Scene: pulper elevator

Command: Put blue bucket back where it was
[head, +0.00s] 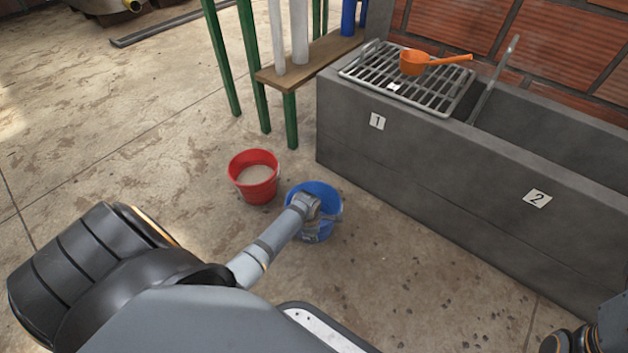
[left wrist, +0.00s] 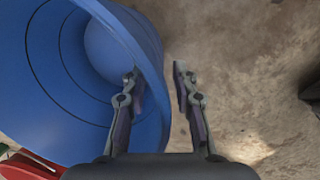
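The blue bucket (head: 327,189) stands on the floor in the head view, just right of a red bucket. It fills the left of the left wrist view (left wrist: 50,100), where its inside looks empty. My left gripper (head: 320,217) is at the bucket's rim. In the left wrist view its fingers (left wrist: 155,82) are apart, the left one over the bucket's opening and the right one outside the wall. A gap shows between the right finger and the wall. Part of my right arm shows at the lower right of the head view; its gripper is out of sight.
The red bucket (head: 258,190) holds pale contents. A grey trough (head: 430,165) with labels 1 (head: 377,121) and 2 (head: 538,199) stands at the right, carrying a metal rack (head: 375,69) and an orange scoop (head: 413,63). A green-legged bench (head: 312,60) stands behind. The left floor is open.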

